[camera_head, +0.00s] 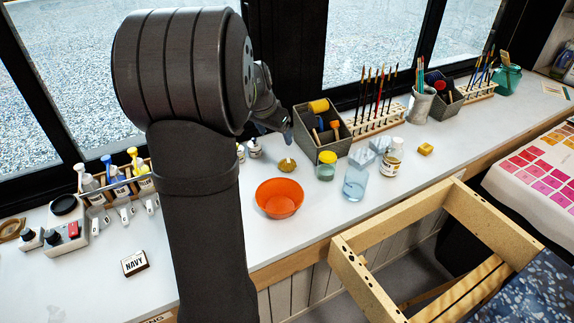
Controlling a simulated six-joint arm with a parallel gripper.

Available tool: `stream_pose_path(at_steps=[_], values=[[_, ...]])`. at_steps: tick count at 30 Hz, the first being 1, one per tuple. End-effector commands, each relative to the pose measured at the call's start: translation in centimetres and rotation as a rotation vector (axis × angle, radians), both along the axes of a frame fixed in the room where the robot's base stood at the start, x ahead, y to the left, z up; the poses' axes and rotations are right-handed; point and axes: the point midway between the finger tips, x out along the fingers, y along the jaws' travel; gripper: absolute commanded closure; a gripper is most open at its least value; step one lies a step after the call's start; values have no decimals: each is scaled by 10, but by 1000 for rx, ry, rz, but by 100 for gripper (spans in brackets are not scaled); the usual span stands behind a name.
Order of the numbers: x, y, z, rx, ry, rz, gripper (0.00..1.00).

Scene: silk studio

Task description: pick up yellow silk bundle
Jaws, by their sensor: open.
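I cannot tell for sure which thing is the yellow silk bundle. A small yellow block (426,148) lies on the white counter right of the jars. A yellow roll (319,105) sits in the grey box, and a small round golden-brown thing (287,166) lies on the counter behind the orange bowl. My gripper (288,138) is partly hidden by my arm. It is open, its tips pointing down just above the golden-brown thing in the picture; the gap between them is unclear.
The orange bowl (279,198), a glass jar (355,183) and a white-labelled jar (391,158) stand nearby. The grey box (323,143) and brush rack (372,125) stand behind. A wooden frame (388,216) is at front right. The counter left of the bowl is partly hidden by my arm.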

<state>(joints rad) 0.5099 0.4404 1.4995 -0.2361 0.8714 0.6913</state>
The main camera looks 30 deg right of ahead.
Motion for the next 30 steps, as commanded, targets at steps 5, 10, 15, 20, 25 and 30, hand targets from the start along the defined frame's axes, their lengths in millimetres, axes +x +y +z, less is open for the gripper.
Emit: stream_pose_path(at_steps=[5, 10, 15, 20, 25, 30], values=[[9, 0, -10, -21, 26, 67, 25], [15, -12, -43, -18, 26, 64, 25], [23, -24, -77, -19, 24, 63, 25], [28, -33, -101, -19, 23, 62, 25], [30, -37, -112, -20, 21, 62, 25], [30, -41, -121, -19, 22, 62, 25]])
